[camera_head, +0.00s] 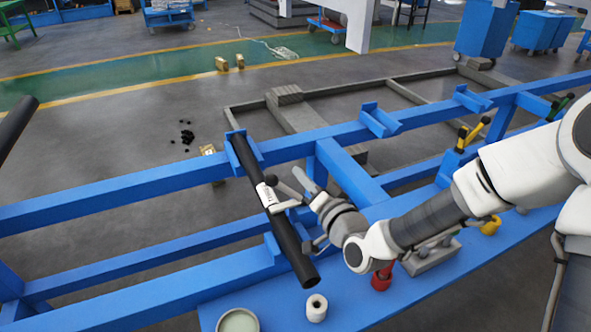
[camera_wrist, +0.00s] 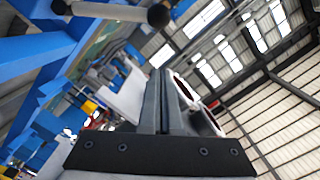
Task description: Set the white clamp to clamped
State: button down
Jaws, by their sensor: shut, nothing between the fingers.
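The white clamp (camera_head: 267,195) sits around a long black pipe (camera_head: 287,238) that lies across the blue frame. A lever with a dark ball knob (camera_head: 271,180) sticks out beside it. In the wrist view a white bar with a black ball knob (camera_wrist: 158,15) crosses the top left; it looks like this lever. My gripper (camera_head: 306,183) is just right of the clamp. Its fingers (camera_wrist: 160,95) are together and empty, apart from the knob. Whether the clamp is clamped or open I cannot tell.
Blue rails (camera_head: 140,185) run across the view. On the blue shelf (camera_head: 275,300) stand a white roll (camera_head: 316,308), a pale round container (camera_head: 238,321), a red object (camera_head: 381,278) and a grey block (camera_head: 433,255). Yellow-handled clamps (camera_head: 472,133) are on the right.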

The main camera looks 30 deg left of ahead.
jog(key=v, duration=0.6)
jog(key=shift+d+p, duration=0.15)
jog(key=shift+p, duration=0.3)
jog(key=shift+s, duration=0.1)
